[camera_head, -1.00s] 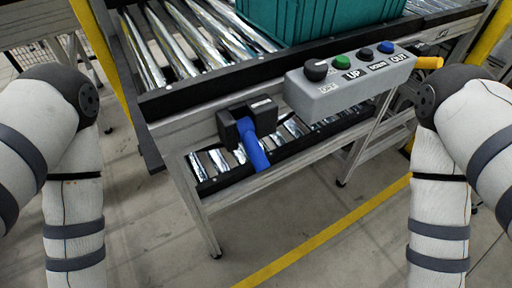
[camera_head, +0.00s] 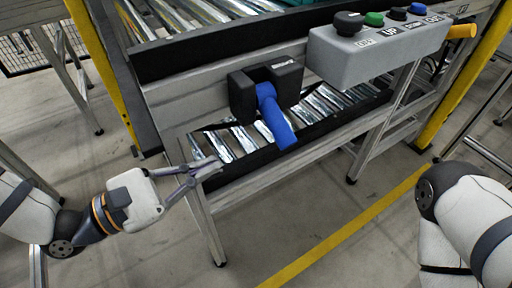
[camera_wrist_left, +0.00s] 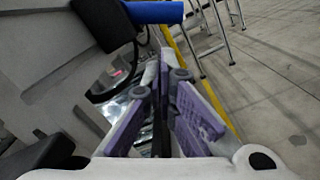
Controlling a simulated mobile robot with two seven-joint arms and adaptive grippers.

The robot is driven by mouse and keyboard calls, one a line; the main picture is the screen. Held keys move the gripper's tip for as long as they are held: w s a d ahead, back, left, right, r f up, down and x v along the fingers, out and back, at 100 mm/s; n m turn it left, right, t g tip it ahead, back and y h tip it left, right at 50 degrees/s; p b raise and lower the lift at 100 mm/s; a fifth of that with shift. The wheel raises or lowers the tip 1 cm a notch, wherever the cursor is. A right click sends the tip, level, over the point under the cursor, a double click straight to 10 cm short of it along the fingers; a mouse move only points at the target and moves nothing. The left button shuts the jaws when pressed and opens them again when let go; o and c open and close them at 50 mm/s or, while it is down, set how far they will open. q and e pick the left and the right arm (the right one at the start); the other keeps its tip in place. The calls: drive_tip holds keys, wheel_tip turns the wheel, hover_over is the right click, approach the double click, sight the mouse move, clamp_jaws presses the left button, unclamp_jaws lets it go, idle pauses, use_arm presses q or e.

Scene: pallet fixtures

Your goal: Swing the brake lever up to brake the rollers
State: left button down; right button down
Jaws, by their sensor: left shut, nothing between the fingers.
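The brake lever is a blue handle (camera_head: 274,116) on a black bracket (camera_head: 243,97) fixed to the side of the conveyor frame. The handle hangs down, tilted slightly to the right at its lower end. My left gripper (camera_head: 216,166) is shut and empty, to the left of and below the handle, apart from it, near the lower roller rack's left end. In the left wrist view the blue handle (camera_wrist_left: 155,12) shows at the top, beyond the shut fingers (camera_wrist_left: 160,70). My right gripper is not in view; only the right arm shows at the right edge.
A grey control box (camera_head: 375,48) with several knobs juts out to the right above the lever. The lower rollers (camera_head: 222,146) lie behind the handle. A yellow post (camera_head: 103,70) stands at left. The floor in front is free, with a yellow line (camera_head: 345,232).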

sight(278, 126)
use_arm(q)
drive_tip(key=x, duration=1)
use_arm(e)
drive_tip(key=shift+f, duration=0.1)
use_arm(q)
drive_tip(key=shift+s+d, duration=0.1)
drive_tip(key=shift+d, duration=0.1)
drive_tip(key=shift+s+n, duration=0.15)
drive_tip(key=shift+n, duration=0.25)
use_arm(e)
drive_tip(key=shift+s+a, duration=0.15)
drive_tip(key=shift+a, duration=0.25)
